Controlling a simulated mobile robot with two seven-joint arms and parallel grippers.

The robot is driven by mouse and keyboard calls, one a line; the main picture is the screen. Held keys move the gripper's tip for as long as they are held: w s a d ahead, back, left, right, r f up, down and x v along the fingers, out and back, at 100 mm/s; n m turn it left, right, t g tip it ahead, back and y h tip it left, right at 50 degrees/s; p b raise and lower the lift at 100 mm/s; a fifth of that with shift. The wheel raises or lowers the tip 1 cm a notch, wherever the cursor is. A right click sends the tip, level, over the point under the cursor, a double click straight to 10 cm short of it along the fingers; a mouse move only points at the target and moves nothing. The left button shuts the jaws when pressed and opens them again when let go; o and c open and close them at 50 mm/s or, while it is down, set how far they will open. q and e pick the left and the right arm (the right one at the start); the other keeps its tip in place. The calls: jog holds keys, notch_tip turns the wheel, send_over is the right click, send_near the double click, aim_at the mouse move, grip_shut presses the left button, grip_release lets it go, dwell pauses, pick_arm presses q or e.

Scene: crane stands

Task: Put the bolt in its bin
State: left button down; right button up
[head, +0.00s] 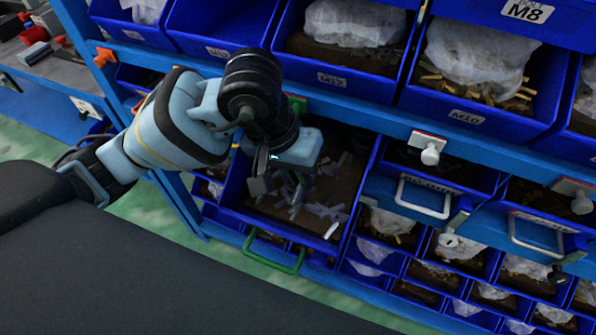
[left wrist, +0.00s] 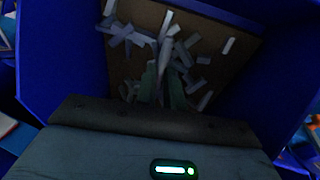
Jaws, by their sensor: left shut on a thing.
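My left gripper (head: 282,186) reaches down into an open blue bin (head: 232,198) with a green handle. It also shows in the left wrist view (left wrist: 164,84), with its two fingers close together and pointing at the bin floor. It is shut on a slim pale piece, seemingly the bolt (left wrist: 164,52), which is hard to tell from the loose pieces behind it. Several small grey and white pieces (head: 318,209) lie scattered on the bin's brown floor around and below the fingers. My right gripper is not in view.
A blue rack beam (head: 365,118) and larger bins, one labelled M10 (head: 467,117), are above and behind the arm. Small bins with plastic bags (head: 392,222) fill the lower right. Green floor (head: 150,212) shows at the left.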

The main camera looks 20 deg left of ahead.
pick_arm(q)
jog(key=shift+f+b, duration=0.3)
jog(key=shift+f, duration=0.15)
jog(key=c, duration=1.8)
grip_release()
jog(key=shift+s, duration=0.1)
jog(key=shift+f, duration=0.15)
jog(key=v, duration=0.6)
jog(key=p+v, duration=0.1)
jog(key=v, duration=0.6)
jog(key=shift+d, duration=0.1)
